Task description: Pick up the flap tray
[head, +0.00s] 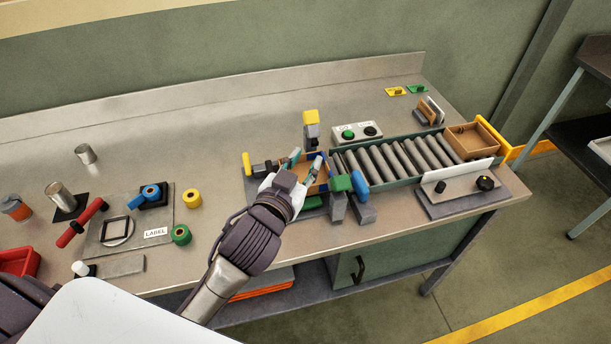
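A brown tray (321,186), probably the flap tray, sits at the left end of the roller conveyor, with blue edging beside it. My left gripper (305,159) reaches over this tray from the front left. Its two teal fingers are spread apart, with no object clearly held between them. The hand and wrist hide much of the tray, and I cannot tell whether the fingers touch it. A second brown open tray (475,141) sits at the right end of the rollers. My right gripper is not in view.
The roller conveyor (398,158) runs right from the tray. A yellow-topped post (311,127) stands behind it, and blue and green blocks (341,183) stand at its front right. A button box (357,132) is behind.

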